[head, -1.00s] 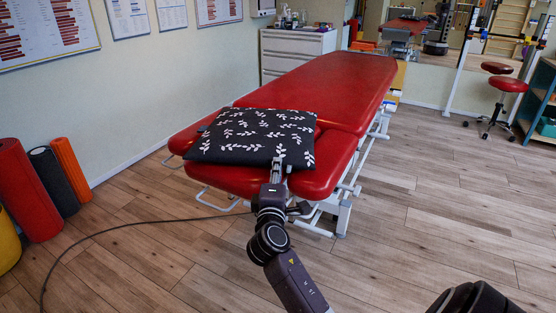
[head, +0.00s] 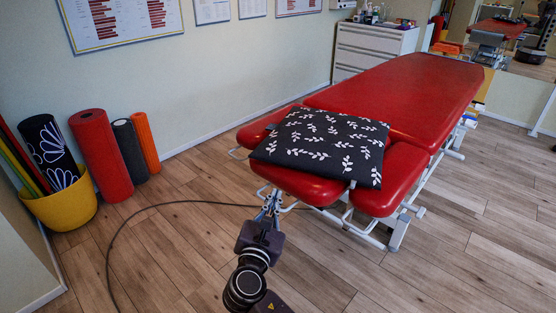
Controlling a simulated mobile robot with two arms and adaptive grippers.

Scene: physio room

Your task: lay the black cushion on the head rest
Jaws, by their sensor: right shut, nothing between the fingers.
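The black cushion (head: 325,150) with white leaf patterns lies flat across the red head rest (head: 396,182) at the near end of the treatment table. It covers the middle of the head rest, and red padding shows at both sides and in front. My right gripper (head: 271,197) is shut and empty, just off the near left end of the head rest and below the cushion's front edge. It is apart from the cushion. My left gripper is not in view.
The long red table top (head: 410,92) stretches away behind the cushion. Foam rollers (head: 103,155) and a yellow bucket (head: 62,205) stand along the left wall. A black cable (head: 125,235) lies on the floor. A white drawer unit (head: 368,50) stands at the back. Floor at right is clear.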

